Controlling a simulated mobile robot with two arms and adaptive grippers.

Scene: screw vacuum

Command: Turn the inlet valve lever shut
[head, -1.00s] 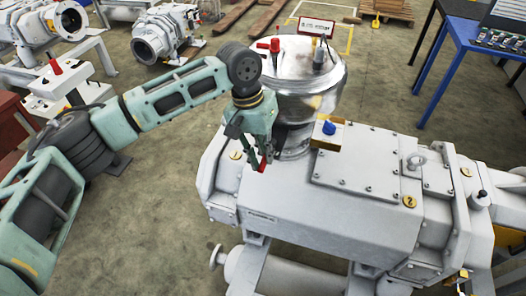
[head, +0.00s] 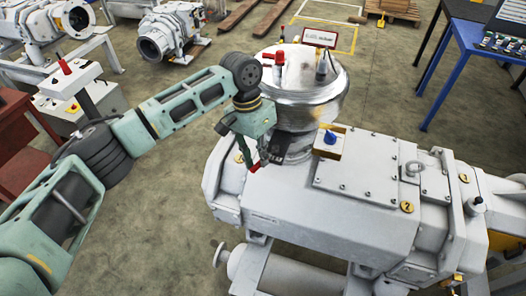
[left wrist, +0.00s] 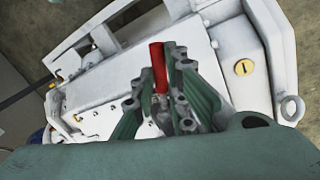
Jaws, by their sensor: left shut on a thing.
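A red lever handle (left wrist: 158,66) stands between the fingers of my left gripper (left wrist: 167,95) in the left wrist view. The fingers are shut on it, and its red end sticks out past them. In the head view my left gripper (head: 252,158) is at the left end of the big grey pump (head: 330,215), beside the foot of the shiny vessel (head: 300,95). Only a bit of red (head: 256,168) shows at its fingertips there; the lever's pivot is hidden. My right gripper is not in view.
A blue knob (head: 330,137) sits on the pump top. A white control box (head: 75,105) stands at the left. Open floor (head: 150,220) lies left of the pump.

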